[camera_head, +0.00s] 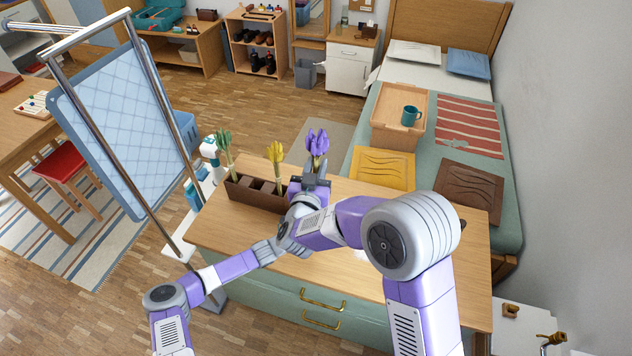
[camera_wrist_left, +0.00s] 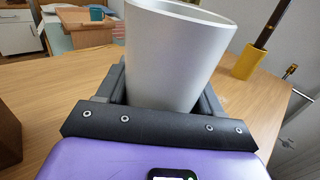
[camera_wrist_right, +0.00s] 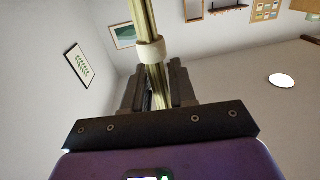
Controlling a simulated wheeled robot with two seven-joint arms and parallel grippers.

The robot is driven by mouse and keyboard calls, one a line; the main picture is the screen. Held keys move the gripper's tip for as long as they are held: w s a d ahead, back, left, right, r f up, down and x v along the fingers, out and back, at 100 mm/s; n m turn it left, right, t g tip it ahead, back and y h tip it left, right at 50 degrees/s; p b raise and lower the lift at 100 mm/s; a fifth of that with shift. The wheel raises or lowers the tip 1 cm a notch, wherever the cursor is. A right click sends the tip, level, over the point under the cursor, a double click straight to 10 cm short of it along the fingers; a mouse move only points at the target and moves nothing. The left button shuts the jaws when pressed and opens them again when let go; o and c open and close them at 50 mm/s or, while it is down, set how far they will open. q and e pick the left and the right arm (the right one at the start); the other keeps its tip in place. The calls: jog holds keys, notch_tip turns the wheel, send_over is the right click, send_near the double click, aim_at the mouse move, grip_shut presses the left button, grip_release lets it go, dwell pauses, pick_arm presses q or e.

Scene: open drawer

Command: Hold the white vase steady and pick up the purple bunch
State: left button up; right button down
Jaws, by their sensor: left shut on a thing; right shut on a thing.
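The purple bunch (camera_head: 317,142) stands upright in my right gripper (camera_head: 316,178) above the dresser top. In the right wrist view, my right gripper (camera_wrist_right: 157,82) is shut on its green stems (camera_wrist_right: 143,18), just below a pale band (camera_wrist_right: 150,51). The white vase (camera_wrist_left: 175,50) fills the left wrist view, and my left gripper (camera_wrist_left: 163,92) is shut around it. No stems show in the visible part of its mouth. In the head view my right arm hides the vase and my left gripper.
A brown divided box (camera_head: 257,196) holds a yellow bunch (camera_head: 275,153) and a green bunch (camera_head: 223,142) left of my right gripper. A yellow holder (camera_wrist_left: 248,62) with a dark stick stands right of the vase.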

jog(key=shift+r, duration=0.65)
pick_arm(q)
jog(key=o, duration=1.3)
jog(key=shift+o, duration=0.2)
